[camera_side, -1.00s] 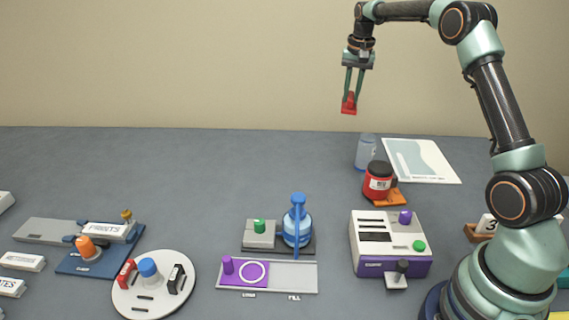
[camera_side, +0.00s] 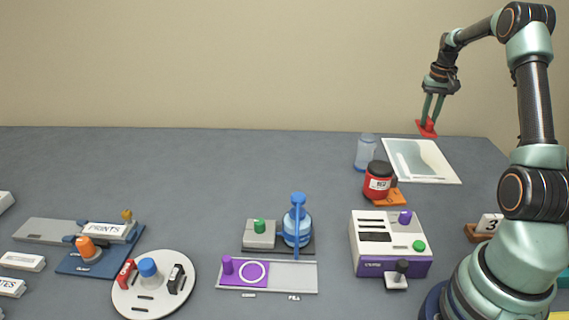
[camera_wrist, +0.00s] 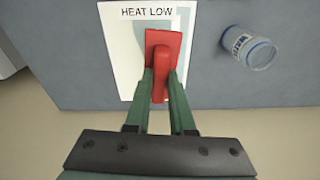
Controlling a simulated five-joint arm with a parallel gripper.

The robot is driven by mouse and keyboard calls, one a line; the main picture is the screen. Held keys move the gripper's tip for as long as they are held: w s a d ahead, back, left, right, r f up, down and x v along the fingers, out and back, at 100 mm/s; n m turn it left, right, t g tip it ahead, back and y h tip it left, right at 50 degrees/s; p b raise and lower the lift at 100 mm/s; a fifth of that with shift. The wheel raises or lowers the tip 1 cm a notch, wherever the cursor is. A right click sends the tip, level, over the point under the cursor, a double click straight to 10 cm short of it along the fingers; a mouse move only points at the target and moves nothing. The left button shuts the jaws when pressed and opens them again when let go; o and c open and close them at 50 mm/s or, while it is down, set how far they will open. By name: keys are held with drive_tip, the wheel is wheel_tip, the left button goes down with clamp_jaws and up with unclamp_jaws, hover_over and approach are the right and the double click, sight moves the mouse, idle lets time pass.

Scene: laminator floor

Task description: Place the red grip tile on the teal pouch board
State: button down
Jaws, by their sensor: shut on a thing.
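My gripper (camera_side: 428,120) is shut on the red grip tile (camera_side: 426,131), a flat red plate with a raised handle. In the wrist view the tile (camera_wrist: 164,40) is between the fingertips of my gripper (camera_wrist: 161,88) and overlaps the white sheet (camera_wrist: 112,72), marked HEAT LOW, with a pale teal shape on it. In the side view the tile is at the far edge of this sheet (camera_side: 447,175), apparently held above; its exact height is unclear. A teal surface (camera_side: 564,276) is cut off at the right edge; I cannot tell which is the pouch board.
A clear jar (camera_side: 365,153) and a red jar (camera_side: 377,182) on an orange pad stand left of the sheet. A white and purple machine (camera_side: 390,243) stands nearer. A wooden block holder (camera_side: 477,234) is beside my base. The table's back left is clear.

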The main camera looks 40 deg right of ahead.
wheel_tip(320, 180, down, 14)
drive_tip(key=shift+r, duration=0.2)
drive_tip(key=shift+f, duration=0.1)
idle(0.3)
drive_tip(key=c, duration=0.8)
unclamp_jaws()
